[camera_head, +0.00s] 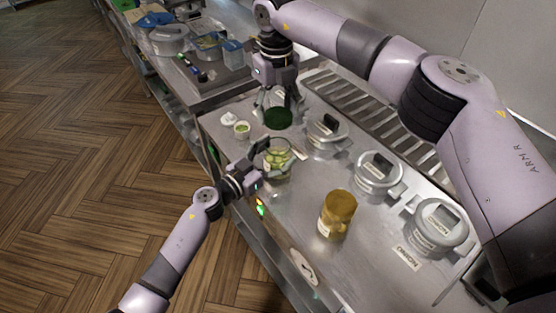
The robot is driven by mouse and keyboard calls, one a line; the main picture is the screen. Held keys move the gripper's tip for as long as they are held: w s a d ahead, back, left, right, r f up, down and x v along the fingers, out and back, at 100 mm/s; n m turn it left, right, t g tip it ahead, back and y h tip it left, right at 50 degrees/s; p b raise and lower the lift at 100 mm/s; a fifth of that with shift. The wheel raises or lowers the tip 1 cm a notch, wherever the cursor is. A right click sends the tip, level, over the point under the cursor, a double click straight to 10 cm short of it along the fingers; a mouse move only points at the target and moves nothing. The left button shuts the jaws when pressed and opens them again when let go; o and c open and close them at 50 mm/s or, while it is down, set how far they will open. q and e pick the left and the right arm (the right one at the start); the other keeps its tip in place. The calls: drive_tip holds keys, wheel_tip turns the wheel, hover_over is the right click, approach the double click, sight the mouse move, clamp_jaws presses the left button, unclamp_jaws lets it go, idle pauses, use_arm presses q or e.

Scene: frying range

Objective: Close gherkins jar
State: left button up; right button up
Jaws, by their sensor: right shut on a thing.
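The gherkins jar (279,160) is a clear glass jar with green slices inside. It stands upright on the steel counter, and its top appears uncovered. My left gripper (262,162) is at the jar's left side, with its fingers close to the glass. I cannot tell whether they press on it. A round dark green lid (278,118) is just behind the jar, apart from it in the picture. My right gripper (277,100) points down from above and is shut on the lid. Its fingertips are partly hard to make out.
A jar with yellow-brown contents (337,214) stands to the right. Several lidded metal containers, one of them here (437,226), line the counter's back side. A small cup (241,130) with green contents stands left of the lid. Bare counter (300,200) lies between the two jars.

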use_arm(q)
drive_tip(key=c, duration=1.3)
use_arm(e)
drive_tip(key=shift+f, duration=2.5)
drive_tip(key=shift+f, duration=0.9)
drive_tip(key=shift+f, duration=0.5)
